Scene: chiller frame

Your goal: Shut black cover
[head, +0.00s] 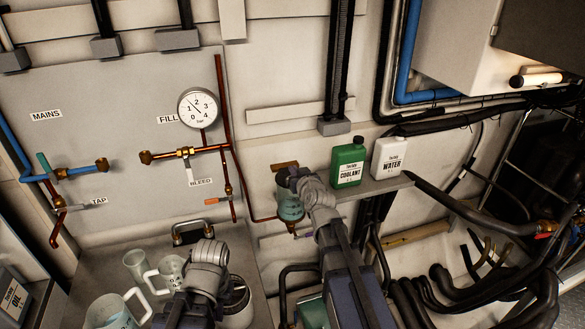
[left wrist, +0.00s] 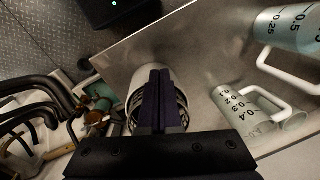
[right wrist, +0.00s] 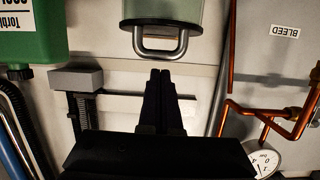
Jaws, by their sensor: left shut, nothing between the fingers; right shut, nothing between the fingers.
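I cannot make out with certainty which thing is the black cover. A white pot (head: 236,312) with a dark rim and dark ribbed inside stands on the bench. It also shows in the left wrist view (left wrist: 137,78), behind the fingers. My right gripper (head: 284,174) is shut and empty near a pale green tank (head: 290,210). The right wrist view shows the tank's metal loop handle (right wrist: 161,53) close to the fingertips.
A green coolant bottle (head: 348,163) and a white water bottle (head: 390,157) stand on a shelf. Measuring jugs (head: 112,312) crowd the bench at left. Copper pipes (head: 222,110) and a gauge (head: 198,107) are on the wall. Black hoses (head: 440,285) fill the lower right.

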